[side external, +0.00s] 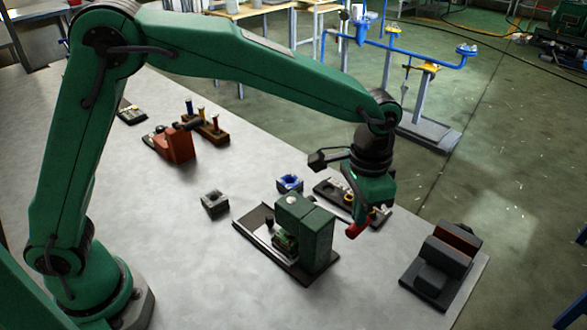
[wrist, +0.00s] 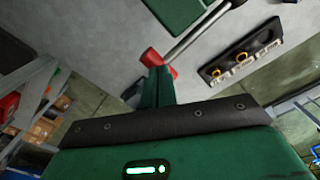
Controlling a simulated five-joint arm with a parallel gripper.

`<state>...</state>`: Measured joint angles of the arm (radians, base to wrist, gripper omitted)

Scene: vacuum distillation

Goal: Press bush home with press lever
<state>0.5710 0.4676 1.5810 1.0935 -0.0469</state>
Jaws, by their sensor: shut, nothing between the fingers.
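The green press (side external: 305,235) stands on a dark base plate at the centre right of the side view. A corner of its green body (wrist: 178,10) shows at the top of the wrist view. Its press lever (wrist: 198,34) is a grey rod with a red knob (side external: 357,230). The knob also shows in the wrist view (wrist: 150,56), partly hidden behind my fingers. My gripper (side external: 361,220) is shut and empty, pointing down at the knob. Whether it touches the knob I cannot tell. I cannot make out the bush among the small parts at the press's left face.
A dark rack with yellow rings (wrist: 242,54) lies behind the press, beside my gripper. A dark stepped block (side external: 438,265) stands at the right table edge. A blue-topped block (side external: 289,184) and a grey block (side external: 214,203) stand behind and left. The front table is clear.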

